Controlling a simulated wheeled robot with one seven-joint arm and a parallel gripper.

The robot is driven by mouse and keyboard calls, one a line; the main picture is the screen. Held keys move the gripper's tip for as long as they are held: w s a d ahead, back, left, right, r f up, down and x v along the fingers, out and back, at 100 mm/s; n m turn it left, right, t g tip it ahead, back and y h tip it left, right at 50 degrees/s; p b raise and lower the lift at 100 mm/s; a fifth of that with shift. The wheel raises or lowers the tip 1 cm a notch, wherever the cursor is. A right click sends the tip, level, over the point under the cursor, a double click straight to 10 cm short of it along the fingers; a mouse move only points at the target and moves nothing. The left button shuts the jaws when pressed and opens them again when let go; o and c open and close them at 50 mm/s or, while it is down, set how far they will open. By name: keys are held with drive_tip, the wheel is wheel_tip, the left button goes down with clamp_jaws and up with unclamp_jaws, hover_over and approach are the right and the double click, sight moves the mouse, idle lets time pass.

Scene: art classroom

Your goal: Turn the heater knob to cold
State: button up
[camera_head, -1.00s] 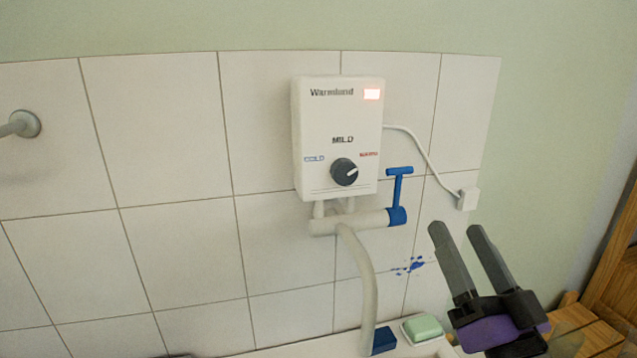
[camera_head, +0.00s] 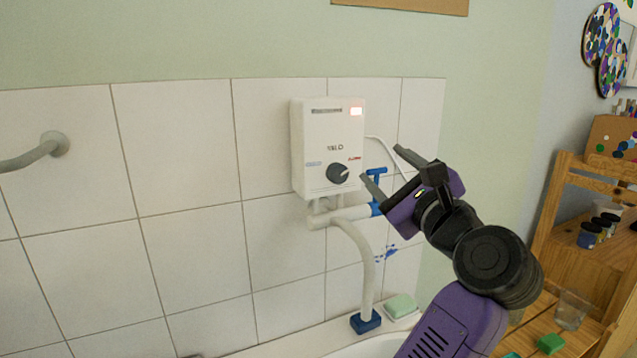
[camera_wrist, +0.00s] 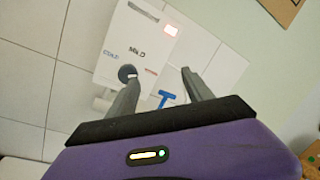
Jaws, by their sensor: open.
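The white water heater (camera_head: 328,140) hangs on the tiled wall, with a lit red-white light at its upper right. Its dark round knob (camera_head: 338,174) sits low on the front, its pale pointer toward the right, the red-lettered side. The blue cold label (camera_head: 313,164) is to the knob's left. My gripper (camera_head: 382,168) is open and empty, just right of the heater, its fingers pointing toward it. In the wrist view the heater (camera_wrist: 128,45) is ahead, and the knob (camera_wrist: 127,73) shows beside the left finger, partly covered by it.
A green soap (camera_head: 401,305) lies on the ledge. A wooden shelf (camera_head: 560,210) with jars stands at right.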

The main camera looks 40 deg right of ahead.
sight(341, 176)
drive_tip(key=a+f+m+y, duration=0.1)
drive_tip(key=a, duration=0.1)
drive_tip(key=w+a+f+m+y, duration=0.1)
drive_tip(key=f+y, duration=0.1)
drive_tip(key=shift+w+a+f+g, duration=0.2)
drive_tip(key=shift+a+f+g, duration=0.1)
drive_tip(key=shift+a, duration=0.05)
drive_tip(key=shift+p+x, duration=0.95)
drive_tip(key=shift+x, duration=2.95)
drive_tip(key=shift+d, duration=0.1)
clamp_jaws()
